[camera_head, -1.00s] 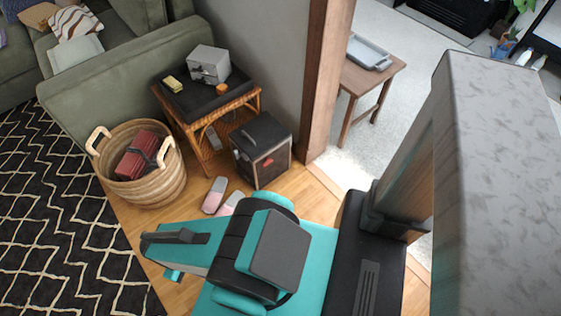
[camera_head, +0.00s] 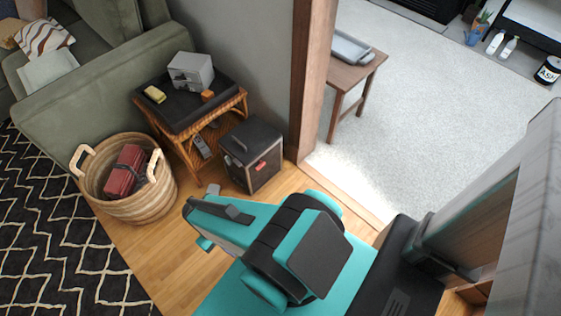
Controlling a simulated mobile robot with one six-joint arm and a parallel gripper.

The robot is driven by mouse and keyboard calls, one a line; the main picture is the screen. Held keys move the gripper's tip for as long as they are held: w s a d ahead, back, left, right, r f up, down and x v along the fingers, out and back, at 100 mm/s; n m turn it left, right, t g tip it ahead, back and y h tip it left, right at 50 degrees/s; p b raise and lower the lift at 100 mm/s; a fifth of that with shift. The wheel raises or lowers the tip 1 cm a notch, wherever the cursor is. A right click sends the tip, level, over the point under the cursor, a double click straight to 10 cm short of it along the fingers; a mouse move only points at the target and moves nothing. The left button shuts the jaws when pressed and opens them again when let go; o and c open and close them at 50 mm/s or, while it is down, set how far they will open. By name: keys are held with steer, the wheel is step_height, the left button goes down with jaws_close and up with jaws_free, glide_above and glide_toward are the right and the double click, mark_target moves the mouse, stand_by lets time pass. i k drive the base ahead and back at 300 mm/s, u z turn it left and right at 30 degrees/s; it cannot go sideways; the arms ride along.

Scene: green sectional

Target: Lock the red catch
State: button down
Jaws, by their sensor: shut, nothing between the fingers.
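The red catch (camera_head: 261,166) is a small red piece on the front of a dark box (camera_head: 238,176). The box stands on the wooden floor beside the wicker table, with a handle on its top. The catch is too small to tell whether it is locked. My teal and dark arm is folded in the lower middle of the view, nearer to me than the box and apart from it.
A wicker side table (camera_head: 241,101) holds a grey box (camera_head: 191,71), a yellow item (camera_head: 155,94) and a small orange item (camera_head: 207,96). A woven basket (camera_head: 105,210) stands left of it. A wooden post (camera_head: 312,80) rises behind the dark box. Some wooden floor (camera_head: 180,262) is clear.

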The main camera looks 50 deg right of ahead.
mark_target(261, 164)
steer(key=u, duration=0.65)
steer(key=k, duration=0.15)
steer(key=z, duration=2.15)
steer(key=k, duration=0.9)
steer(key=u, duration=0.2)
steer(key=i, duration=0.8)
steer(key=z, duration=0.05)
